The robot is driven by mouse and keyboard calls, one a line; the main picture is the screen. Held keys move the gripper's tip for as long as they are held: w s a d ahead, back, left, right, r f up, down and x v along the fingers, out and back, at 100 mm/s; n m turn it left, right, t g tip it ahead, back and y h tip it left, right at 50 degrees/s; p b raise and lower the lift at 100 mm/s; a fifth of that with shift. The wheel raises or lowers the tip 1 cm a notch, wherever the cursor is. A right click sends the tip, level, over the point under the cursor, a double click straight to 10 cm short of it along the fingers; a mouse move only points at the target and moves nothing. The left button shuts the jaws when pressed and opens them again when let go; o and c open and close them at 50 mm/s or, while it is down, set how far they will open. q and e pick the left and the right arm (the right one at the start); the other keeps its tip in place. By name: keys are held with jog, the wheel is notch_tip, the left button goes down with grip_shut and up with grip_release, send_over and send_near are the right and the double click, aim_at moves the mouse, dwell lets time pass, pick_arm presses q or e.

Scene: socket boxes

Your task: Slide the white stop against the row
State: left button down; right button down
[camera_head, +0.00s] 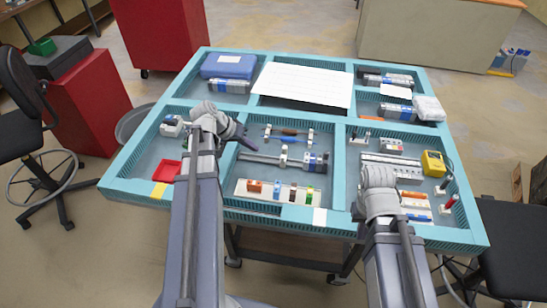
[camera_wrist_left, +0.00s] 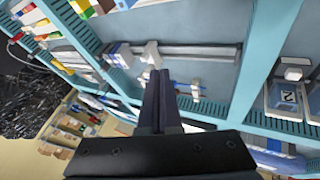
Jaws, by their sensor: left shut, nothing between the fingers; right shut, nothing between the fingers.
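The white stop (camera_head: 284,153) stands on a grey rail (camera_head: 258,158) in the middle compartment. A row of grey, white and blue modules (camera_head: 315,162) sits at the rail's right end, with a gap between it and the stop. In the left wrist view the stop (camera_wrist_left: 151,53) is just beyond my fingertips, beside the row (camera_wrist_left: 118,55). My left gripper (camera_head: 243,136) is shut and empty, to the left of the stop; I cannot tell whether it touches it. My right arm's wrist shows over the right compartment, but its fingers are hidden.
A screwdriver on white holders (camera_head: 290,132) lies behind the rail. A strip with coloured blocks (camera_head: 280,192) lies in front. Teal dividers (camera_head: 340,170) wall the compartments. A red tray (camera_head: 166,171) is at left, a yellow device (camera_head: 433,163) at right.

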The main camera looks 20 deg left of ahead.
aim_at(284, 156)
pick_arm(q)
jog(key=shift+t, duration=0.3)
jog(key=b+x, duration=0.3)
jog(key=a+b+x, duration=0.1)
jog(key=b+x, duration=0.1)
jog(key=x, duration=0.1)
jog(key=a+b+x, duration=0.1)
jog(key=b+x, duration=0.2)
jog(key=shift+w+f+b, duration=0.35)
jog(key=shift+f, duration=0.25)
jog(key=d, duration=0.3)
jog(key=shift+w+d+r+p, duration=0.15)
jog(key=shift+w+r+p, duration=0.15)
jog(key=shift+r, duration=0.05)
jog(key=shift+w+d, duration=0.15)
jog(key=shift+d, duration=0.25)
jog(key=d, duration=0.2)
jog(key=w+d, duration=0.1)
jog(key=d, duration=0.3)
jog(key=shift+w+d, duration=0.2)
jog(key=shift+w, duration=0.1)
